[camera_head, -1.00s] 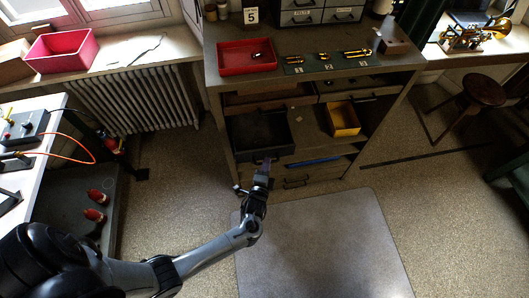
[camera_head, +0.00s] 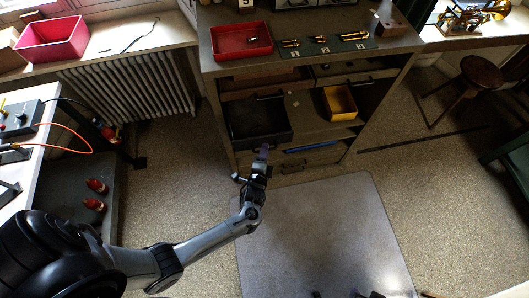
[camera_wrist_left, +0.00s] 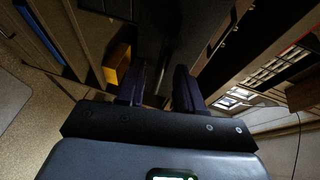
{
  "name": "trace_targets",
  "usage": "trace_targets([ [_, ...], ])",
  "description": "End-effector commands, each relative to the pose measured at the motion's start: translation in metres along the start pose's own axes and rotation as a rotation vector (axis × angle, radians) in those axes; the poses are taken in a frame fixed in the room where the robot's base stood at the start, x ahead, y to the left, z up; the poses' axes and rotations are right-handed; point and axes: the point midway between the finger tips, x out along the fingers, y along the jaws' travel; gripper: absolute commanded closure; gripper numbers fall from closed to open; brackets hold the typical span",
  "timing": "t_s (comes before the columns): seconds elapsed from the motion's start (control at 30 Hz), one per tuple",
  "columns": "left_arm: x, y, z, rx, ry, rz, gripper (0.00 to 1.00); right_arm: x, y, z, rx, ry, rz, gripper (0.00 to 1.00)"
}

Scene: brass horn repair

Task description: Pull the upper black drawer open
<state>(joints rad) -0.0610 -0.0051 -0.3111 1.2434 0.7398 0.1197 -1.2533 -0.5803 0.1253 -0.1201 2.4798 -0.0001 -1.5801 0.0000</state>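A black open-topped drawer (camera_head: 246,122) is in the left bay of the grey workbench, below the wooden drawers, with its inside visible from above. My left gripper (camera_head: 263,152) is at the middle of its front edge, very close to it; I cannot tell whether they touch. In the left wrist view the two fingers of my left gripper (camera_wrist_left: 159,82) stand apart, with dark surface in and beyond the gap. No clear grip on anything shows. My right gripper cannot be made out; only small dark shapes show at the bottom edge of the head view.
A yellow bin (camera_head: 340,103) stands right of the black drawer, and a blue strip (camera_head: 310,147) lies below. A lower drawer front (camera_head: 300,163) is beneath. A red tray (camera_head: 241,40) stands on the bench top. The floor mat (camera_head: 315,225) in front is clear.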

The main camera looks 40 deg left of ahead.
Motion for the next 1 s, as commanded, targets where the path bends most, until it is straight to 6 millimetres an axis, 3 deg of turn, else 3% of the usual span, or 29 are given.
trace_targets([
  [0.17, -0.011, 0.001, 0.000, 0.001, 0.001, 0.002, 0.64, -0.001, 0.000, 0.000, -0.001, 0.000, 0.001, 0.57],
  [0.7, -0.094, 0.001, 0.000, -0.001, 0.000, 0.001, 0.64, -0.005, -0.001, -0.002, 0.007, 0.001, -0.005, 0.57],
  [1.0, -0.108, 0.000, 0.000, 0.000, 0.000, -0.001, 0.64, -0.005, -0.002, -0.002, 0.008, 0.002, -0.007, 0.57],
])
